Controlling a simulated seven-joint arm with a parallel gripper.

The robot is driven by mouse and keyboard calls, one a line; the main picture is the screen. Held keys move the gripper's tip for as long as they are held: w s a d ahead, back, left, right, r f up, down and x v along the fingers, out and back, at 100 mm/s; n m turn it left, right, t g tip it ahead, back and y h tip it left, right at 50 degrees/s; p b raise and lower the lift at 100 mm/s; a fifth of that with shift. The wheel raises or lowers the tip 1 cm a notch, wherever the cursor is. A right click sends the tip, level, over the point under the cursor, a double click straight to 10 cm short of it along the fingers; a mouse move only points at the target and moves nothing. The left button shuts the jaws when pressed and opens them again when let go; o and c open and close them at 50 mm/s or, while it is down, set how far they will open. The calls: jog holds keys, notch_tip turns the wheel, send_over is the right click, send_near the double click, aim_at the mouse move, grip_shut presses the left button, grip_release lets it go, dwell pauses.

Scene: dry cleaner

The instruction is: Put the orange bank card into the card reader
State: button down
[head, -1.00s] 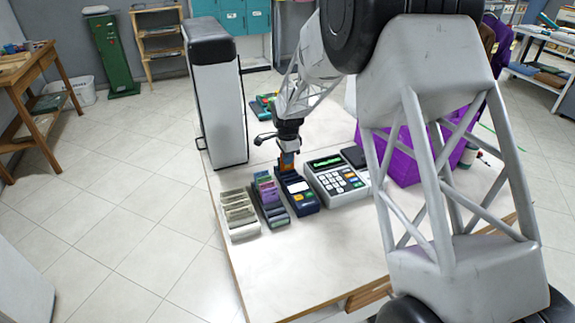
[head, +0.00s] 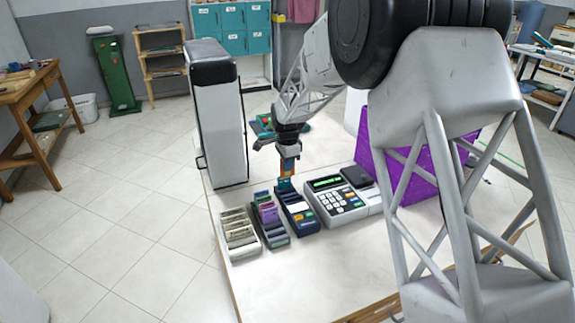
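The orange bank card (head: 287,170) shows as a small orange patch at the tip of my gripper (head: 288,160). My gripper points down and appears shut on the card. It is just above the back end of the dark blue card reader (head: 299,212), which has a pale screen and coloured keys. A teal patch lies between the orange patch and the reader; I cannot tell whether it belongs to the card or the reader. Whether the card's lower edge touches the reader is too small to tell.
A dark rack with purple and green cards (head: 268,212) and a pale slotted tray (head: 238,231) stand left of the reader. A cash register (head: 339,200) stands close on its right, with a purple crate (head: 400,172) behind. A tall white-and-black unit (head: 221,130) stands at back left. The table front is clear.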

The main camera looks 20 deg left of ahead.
jog(key=s+d, duration=0.2)
jog(key=s+d+f, duration=0.1)
jog(key=s+d, duration=0.1)
dwell(0.5)
jog(key=shift+f, duration=0.2)
jog(key=shift+f, duration=1.9)
jog(key=shift+f, duration=1.9)
dwell(2.9)
